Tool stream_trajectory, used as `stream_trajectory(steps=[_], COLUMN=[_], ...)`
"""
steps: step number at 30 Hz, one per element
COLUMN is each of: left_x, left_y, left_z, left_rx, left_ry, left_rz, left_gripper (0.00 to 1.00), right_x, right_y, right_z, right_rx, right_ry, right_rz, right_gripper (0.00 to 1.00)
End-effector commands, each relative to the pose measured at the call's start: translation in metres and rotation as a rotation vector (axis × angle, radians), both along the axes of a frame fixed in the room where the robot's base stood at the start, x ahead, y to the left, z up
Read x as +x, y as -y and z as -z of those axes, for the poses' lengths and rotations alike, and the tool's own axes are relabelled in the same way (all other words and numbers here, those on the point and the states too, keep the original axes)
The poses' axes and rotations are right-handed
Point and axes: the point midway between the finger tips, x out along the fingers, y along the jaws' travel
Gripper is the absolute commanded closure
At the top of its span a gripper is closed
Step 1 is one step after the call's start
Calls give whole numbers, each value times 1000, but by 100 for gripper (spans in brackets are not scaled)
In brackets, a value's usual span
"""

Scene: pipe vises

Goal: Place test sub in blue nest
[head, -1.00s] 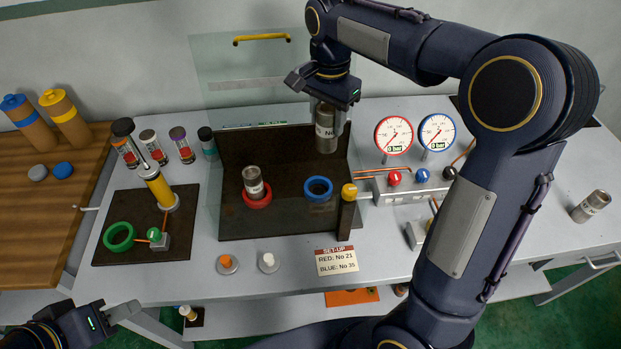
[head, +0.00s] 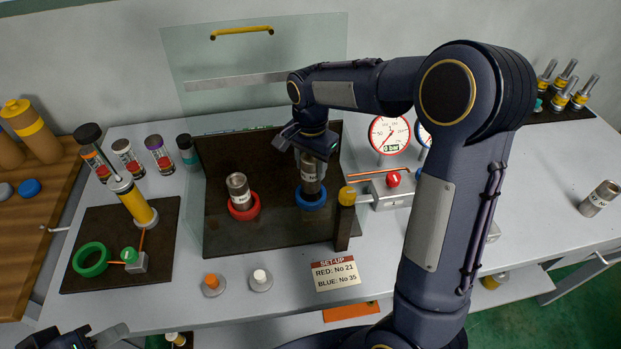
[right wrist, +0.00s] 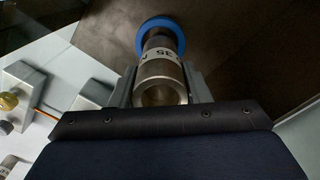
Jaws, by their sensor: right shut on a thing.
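A grey metal test sub (head: 311,183) stands upright at the blue nest (head: 311,203), with its lower end at or inside the blue ring; how deep it sits I cannot tell. My right gripper (head: 313,160) is shut on its upper part from above. In the right wrist view the sub (right wrist: 160,75) shows a "35" label between the fingers, with the blue nest (right wrist: 160,24) around its far end. A second sub (head: 238,188) stands in the red nest (head: 244,210). My left gripper (head: 98,338) is cut off at the bottom left edge.
A clear raised shield (head: 265,60) with a yellow handle stands behind the nests. A yellow-knobbed post (head: 346,215) and gauges (head: 389,135) are just right. The set-up card (head: 335,273) reads red 21, blue 35.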

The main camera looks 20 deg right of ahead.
Motion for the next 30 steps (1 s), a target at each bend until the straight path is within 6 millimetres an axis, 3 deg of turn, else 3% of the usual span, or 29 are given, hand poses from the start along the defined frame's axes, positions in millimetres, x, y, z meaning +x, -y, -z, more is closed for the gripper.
stream_trajectory(steps=[12,24,25,30], left_x=[0,0,0,0], left_y=[0,0,0,0], left_z=[-4,0,-1,-1], left_rx=[0,0,0,0], left_ry=[0,0,0,0], left_rz=[0,0,0,0], left_gripper=[64,64,64,64], right_x=[0,1,0,0], right_y=[0,0,0,0], right_z=[42,47,47,46], right_rx=[2,2,2,1], right_ry=[3,5,3,2], right_rz=[-1,-1,-1,-1], right_gripper=[100,100,53,35])
